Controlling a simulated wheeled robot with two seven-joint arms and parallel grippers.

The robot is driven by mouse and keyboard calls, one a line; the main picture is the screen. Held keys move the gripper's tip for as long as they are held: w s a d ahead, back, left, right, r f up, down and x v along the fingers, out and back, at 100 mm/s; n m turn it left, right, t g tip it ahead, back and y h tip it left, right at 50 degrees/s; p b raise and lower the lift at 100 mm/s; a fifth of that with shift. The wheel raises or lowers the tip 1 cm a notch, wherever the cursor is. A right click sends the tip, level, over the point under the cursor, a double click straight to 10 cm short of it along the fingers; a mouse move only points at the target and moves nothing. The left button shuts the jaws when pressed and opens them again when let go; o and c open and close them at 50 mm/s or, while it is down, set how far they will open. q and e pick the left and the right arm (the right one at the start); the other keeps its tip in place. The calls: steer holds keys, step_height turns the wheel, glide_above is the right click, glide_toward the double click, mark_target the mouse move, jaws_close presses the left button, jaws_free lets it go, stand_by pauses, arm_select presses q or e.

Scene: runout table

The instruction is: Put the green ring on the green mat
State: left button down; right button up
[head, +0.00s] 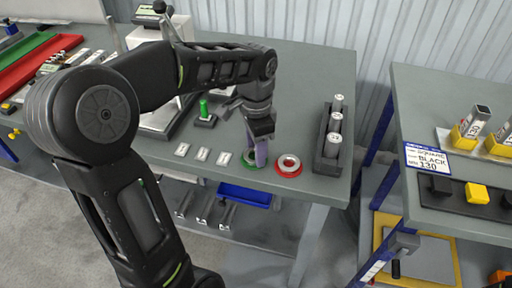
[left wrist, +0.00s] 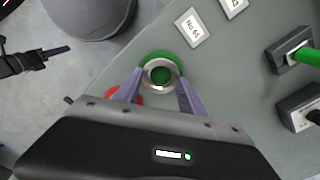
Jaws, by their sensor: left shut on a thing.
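The green mat (head: 252,162) is a small round disc near the front edge of the table, partly hidden by my left gripper in the head view. In the left wrist view, the green mat (left wrist: 160,54) shows around and through a silver-grey ring (left wrist: 160,75). My left gripper (head: 259,160) points down over the mat, and its purple fingers (left wrist: 160,85) are shut on the ring. I cannot tell whether the ring touches the mat. No green shows on the ring itself. My right gripper (left wrist: 50,50) seems to be at the left edge of the left wrist view, its fingers unclear.
A red mat (head: 279,172) with a silver ring (head: 289,162) lies just to the right. A dark rack of several cylinders (head: 326,160) stands beyond it. Several white labels (head: 203,154) lie left of the mat. A green peg (head: 204,108) stands on a dark block behind.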

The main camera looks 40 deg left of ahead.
arm_select(q)
steer(key=shift+f, duration=0.2)
steer(key=c, duration=0.7)
jaws_free()
steer(key=shift+r, duration=0.1)
steer(key=shift+o, duration=0.2)
steer(key=shift+r, duration=0.1)
step_height(320, 180, up, 12)
steer(key=p, duration=0.3)
steer(key=shift+p, duration=0.3)
